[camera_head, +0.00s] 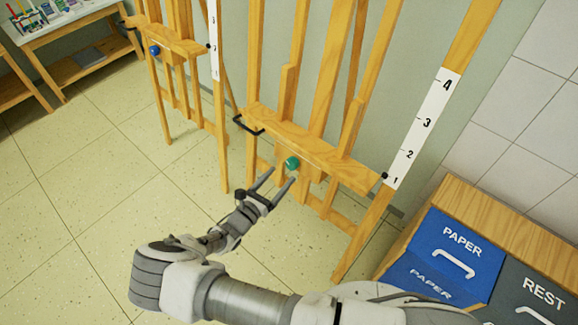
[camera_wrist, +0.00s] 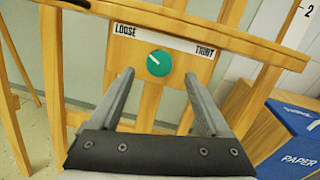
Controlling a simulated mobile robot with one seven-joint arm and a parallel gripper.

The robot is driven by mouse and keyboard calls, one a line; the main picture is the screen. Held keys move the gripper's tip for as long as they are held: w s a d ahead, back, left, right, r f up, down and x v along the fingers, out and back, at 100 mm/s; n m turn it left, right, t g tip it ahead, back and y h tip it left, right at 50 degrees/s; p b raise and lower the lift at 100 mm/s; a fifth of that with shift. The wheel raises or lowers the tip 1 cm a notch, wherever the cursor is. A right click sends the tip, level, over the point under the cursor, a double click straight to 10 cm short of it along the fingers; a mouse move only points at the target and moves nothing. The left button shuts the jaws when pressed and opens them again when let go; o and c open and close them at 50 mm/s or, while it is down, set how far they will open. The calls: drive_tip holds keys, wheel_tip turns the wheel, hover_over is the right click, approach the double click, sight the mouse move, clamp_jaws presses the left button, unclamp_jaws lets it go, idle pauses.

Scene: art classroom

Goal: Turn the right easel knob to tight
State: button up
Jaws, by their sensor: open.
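The right easel (camera_head: 300,140) is wooden, with a green knob (camera_head: 292,163) below its tray. In the wrist view the round green knob (camera_wrist: 159,63) has a white pointer line aimed to the upper left, toward the LOOSE label (camera_wrist: 125,30). The TIGHT label (camera_wrist: 205,51) is to its upper right. My gripper (camera_head: 277,180) is open and empty, its fingers pointing at the knob. In the wrist view my gripper (camera_wrist: 162,88) has one finger on each side below the knob, apart from it. Nothing hides the knob's face.
The easel's tray ledge (camera_wrist: 220,30) runs just above the knob. A left easel (camera_head: 175,46) carries a blue knob (camera_head: 155,50). A blue PAPER bin (camera_head: 455,245) and a dark REST bin (camera_head: 535,290) stand at the right. The tiled floor (camera_head: 100,200) at left is clear.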

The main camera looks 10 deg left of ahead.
sight(290, 166)
drive_tip(key=x, duration=0.5)
drive_tip(key=shift+w+d, duration=0.15)
drive_tip(key=shift+w, duration=0.2)
clamp_jaws()
